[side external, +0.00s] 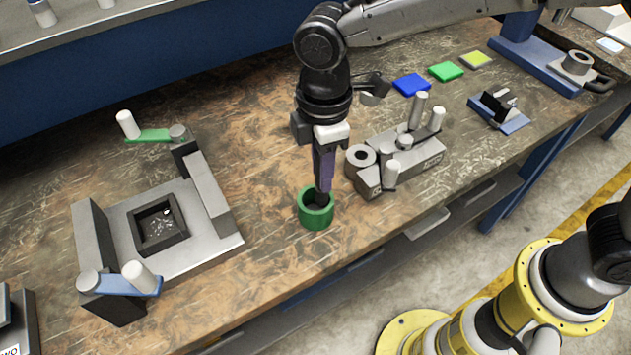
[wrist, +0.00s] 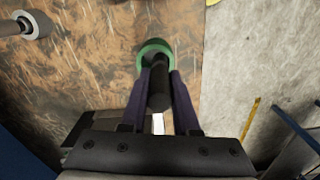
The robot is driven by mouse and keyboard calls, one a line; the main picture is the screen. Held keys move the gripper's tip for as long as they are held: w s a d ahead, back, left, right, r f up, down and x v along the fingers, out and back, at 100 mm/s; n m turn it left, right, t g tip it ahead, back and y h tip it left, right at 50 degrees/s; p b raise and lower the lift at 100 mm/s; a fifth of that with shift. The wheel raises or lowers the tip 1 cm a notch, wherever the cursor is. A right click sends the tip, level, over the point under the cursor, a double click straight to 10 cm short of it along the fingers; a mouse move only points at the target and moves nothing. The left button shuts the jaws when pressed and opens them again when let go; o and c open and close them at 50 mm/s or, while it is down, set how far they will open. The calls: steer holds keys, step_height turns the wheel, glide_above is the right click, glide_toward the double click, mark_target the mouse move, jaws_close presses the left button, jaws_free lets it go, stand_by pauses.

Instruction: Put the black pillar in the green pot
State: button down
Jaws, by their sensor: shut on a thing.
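The green pot (side external: 316,217) stands upright on the bench near its front edge, and it also shows in the wrist view (wrist: 150,50). My gripper (side external: 323,190) points down right over the pot. In the wrist view my gripper (wrist: 160,82) is shut on the black pillar (wrist: 158,90), which lies between the two purple fingers. The pillar's far end overlaps the pot's opening in the wrist view. In the side view the fingertips reach the pot's mouth and mostly hide the pillar. I cannot tell how deep the pillar is in the pot.
A grey block with several pegs (side external: 420,155) stands close to the right of the pot. A metal fixture with a square recess (side external: 225,238) stands to the left. Blue (side external: 411,85), green (side external: 446,71) and yellow (side external: 477,60) tiles lie farther back. The bench between fixture and pot is clear.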

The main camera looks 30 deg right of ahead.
steer(key=shift+w+a+f, duration=0.2)
steer(key=shift+w+f, duration=0.1)
steer(key=shift+w+a+f, duration=0.1)
steer(key=shift+f, duration=0.8)
steer(key=shift+w+a+f, duration=0.1)
steer(key=shift+f, duration=0.8)
steer(key=shift+f, duration=0.15)
steer(key=c, duration=0.7)
jaws_free()
steer(key=shift+f, duration=0.1)
steer(key=shift+o, duration=0.2)
step_height(320, 180, up, 12)
steer(key=shift+f, duration=0.25)
steer(key=shift+r, duration=0.45)
steer(key=shift+d, duration=0.15)
